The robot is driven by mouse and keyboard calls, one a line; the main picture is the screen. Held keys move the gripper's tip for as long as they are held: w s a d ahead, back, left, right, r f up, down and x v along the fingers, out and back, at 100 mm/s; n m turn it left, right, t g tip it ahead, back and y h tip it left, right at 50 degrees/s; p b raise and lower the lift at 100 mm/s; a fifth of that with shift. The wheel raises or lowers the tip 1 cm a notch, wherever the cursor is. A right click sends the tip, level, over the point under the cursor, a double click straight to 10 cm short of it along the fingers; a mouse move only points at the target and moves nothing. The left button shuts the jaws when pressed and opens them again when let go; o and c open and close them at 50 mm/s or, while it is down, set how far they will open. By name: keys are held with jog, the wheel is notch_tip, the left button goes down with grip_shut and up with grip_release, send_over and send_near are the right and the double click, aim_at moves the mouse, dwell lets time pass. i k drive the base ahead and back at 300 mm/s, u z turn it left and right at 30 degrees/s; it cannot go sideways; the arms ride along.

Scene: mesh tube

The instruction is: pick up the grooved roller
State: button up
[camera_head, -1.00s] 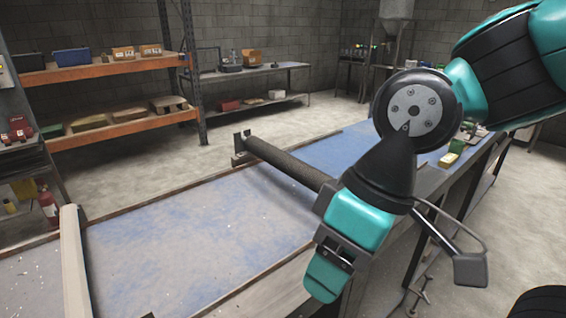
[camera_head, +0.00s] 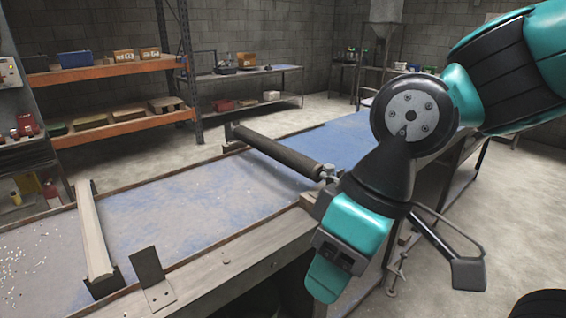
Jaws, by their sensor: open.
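The grooved roller (camera_head: 281,152) is a long dark cylinder lying across the blue-grey table (camera_head: 190,215). It rests between end mounts at the table's far and near edges. Its grooves are too fine to make out. My gripper (camera_head: 398,274) is in front of the table at the right, low in the picture. Its teal side and its grey side stand well apart, with nothing seen between them. It is apart from the roller and nearer to me. The roller's near end shows just left of my arm.
A pale bar (camera_head: 93,232) crosses the table at the left. A dark angled plate (camera_head: 150,275) stands on the near edge. Orange shelves (camera_head: 115,128) and a grey bench (camera_head: 250,75) stand behind. Bare floor lies beyond the table.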

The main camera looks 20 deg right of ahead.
aim_at(311, 169)
jog(key=u, duration=0.05)
jog(key=k, duration=0.6)
jog(key=z, duration=1)
jog(key=i, duration=1.4)
jog(key=u, duration=0.85)
jog(key=i, duration=0.65)
jog(key=u, duration=0.8)
